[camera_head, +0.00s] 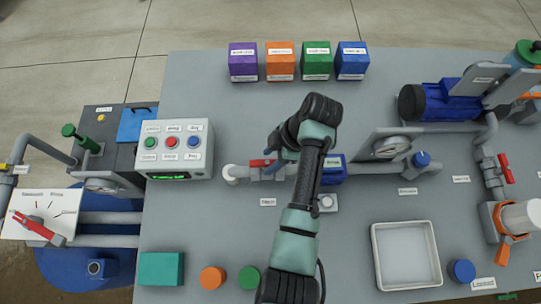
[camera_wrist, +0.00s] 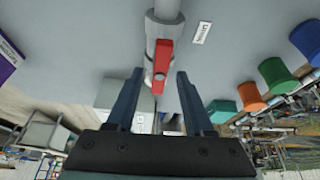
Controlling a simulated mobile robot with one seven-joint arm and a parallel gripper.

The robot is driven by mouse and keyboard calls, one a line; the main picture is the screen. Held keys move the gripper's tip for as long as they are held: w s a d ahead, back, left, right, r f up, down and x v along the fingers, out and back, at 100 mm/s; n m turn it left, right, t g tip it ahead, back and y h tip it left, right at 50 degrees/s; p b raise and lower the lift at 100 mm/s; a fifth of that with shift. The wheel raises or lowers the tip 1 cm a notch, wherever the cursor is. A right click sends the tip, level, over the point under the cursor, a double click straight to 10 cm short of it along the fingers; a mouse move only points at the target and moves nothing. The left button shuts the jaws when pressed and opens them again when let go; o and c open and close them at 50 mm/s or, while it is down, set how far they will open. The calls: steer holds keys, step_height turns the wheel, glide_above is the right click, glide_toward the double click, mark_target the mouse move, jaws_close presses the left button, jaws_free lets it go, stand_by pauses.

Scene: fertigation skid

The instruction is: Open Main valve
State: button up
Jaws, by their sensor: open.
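A red valve handle (camera_head: 261,163) sits on the grey pipe (camera_head: 241,173) left of my arm, with a small label (camera_head: 268,202) below it that is too small to read surely. In the wrist view the same red handle (camera_wrist: 162,65) lies roughly in line with the pipe (camera_wrist: 164,12). My gripper (camera_head: 272,152) is at this handle, and its tips are partly hidden by my wrist in the head view. In the wrist view my gripper (camera_wrist: 158,76) is open, with one finger on each side of the handle's near end and gaps visible on both sides.
A button box (camera_head: 175,149) stands left of the pipe. Colored blocks (camera_head: 316,61) line the back, and a white tray (camera_head: 405,256) lies front right. Another red handle (camera_head: 507,169) is far right.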

steer(key=p+v, duration=0.4)
steer(key=v, duration=0.9)
steer(key=shift+f, duration=0.1)
